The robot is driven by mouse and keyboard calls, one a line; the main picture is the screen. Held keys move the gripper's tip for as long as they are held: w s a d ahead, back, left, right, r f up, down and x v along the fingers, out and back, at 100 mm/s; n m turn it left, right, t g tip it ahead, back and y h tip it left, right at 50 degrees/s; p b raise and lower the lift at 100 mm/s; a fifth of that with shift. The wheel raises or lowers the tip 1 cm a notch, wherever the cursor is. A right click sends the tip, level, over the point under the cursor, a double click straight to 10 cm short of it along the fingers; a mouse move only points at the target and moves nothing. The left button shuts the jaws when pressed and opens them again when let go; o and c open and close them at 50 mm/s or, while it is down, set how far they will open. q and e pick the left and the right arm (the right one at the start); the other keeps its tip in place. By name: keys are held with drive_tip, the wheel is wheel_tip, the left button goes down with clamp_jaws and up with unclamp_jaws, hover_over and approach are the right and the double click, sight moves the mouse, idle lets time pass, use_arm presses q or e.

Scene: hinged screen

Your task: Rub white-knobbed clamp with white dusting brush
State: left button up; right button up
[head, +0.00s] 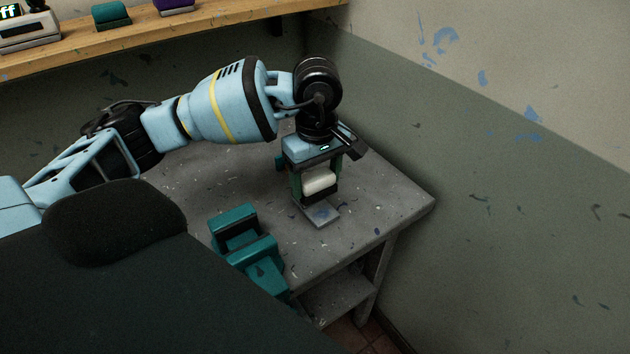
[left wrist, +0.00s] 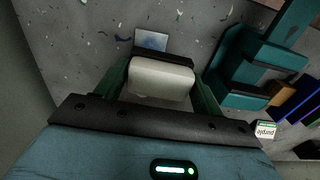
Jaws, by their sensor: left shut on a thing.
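My left gripper (head: 318,180) is shut on a white block-like thing with a dark lower part, which looks like the white dusting brush (head: 320,183). It is upright over the far end of the grey table. In the left wrist view the white brush (left wrist: 160,78) fills the gap between my green fingers (left wrist: 160,90). Just below it in the head view is a small flat grey plate (head: 323,214) with a blue patch; I cannot tell whether it is attached or touching. I cannot make out a white-knobbed clamp in either view. My right gripper is out of view.
A teal vise (head: 240,240) stands on the table (head: 385,195) nearer me. A large dark panel (head: 130,290) hides the near left. The wrist view shows coloured items and a small "purple" label (left wrist: 266,130) beyond the vise. A wooden shelf (head: 150,33) runs along the back wall.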

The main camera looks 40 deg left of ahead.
use_arm(q)
drive_tip(key=shift+a+r+m, duration=0.1)
drive_tip(key=shift+a+m, duration=0.15)
drive_tip(key=shift+m, duration=0.15)
drive_tip(key=shift+d, duration=0.1)
